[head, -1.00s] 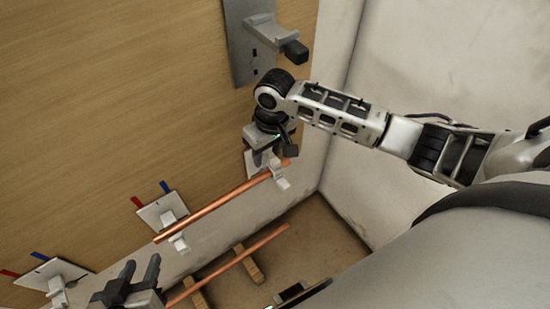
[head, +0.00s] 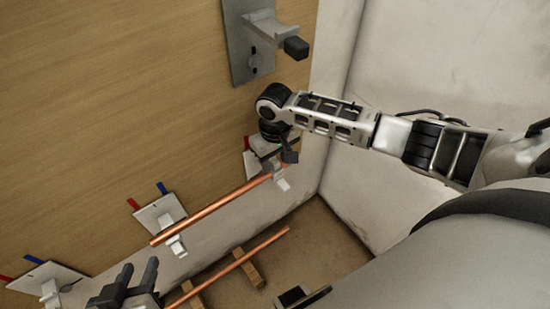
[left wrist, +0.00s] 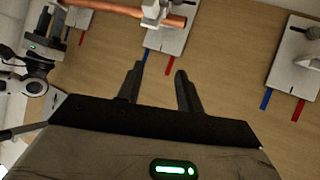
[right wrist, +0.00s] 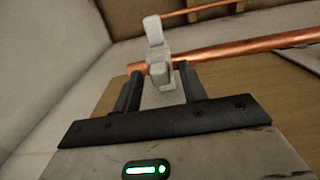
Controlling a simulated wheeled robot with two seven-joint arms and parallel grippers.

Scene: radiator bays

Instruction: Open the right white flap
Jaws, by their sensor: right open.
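The right white flap (head: 281,183) is a small pale piece on the clip at the right end of an upper copper pipe (head: 205,215). In the right wrist view, the flap (right wrist: 153,30) sticks up above the pipe end. My right gripper (head: 272,162) is at that clip, partly covering it. In the right wrist view, its open fingers (right wrist: 160,78) stand either side of the clip's lower part; contact cannot be told. A middle clip (head: 174,245) holds the pipe's left part. My left gripper (head: 138,275) is open and empty, below the pipe's left end.
A grey plate with a black-tipped handle (head: 262,25) is on the wooden wall above my right gripper. A second copper pipe (head: 240,262) lies low on wooden blocks (head: 250,270). Another white bracket (head: 48,280) is at lower left. White walls (head: 430,60) close the right side.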

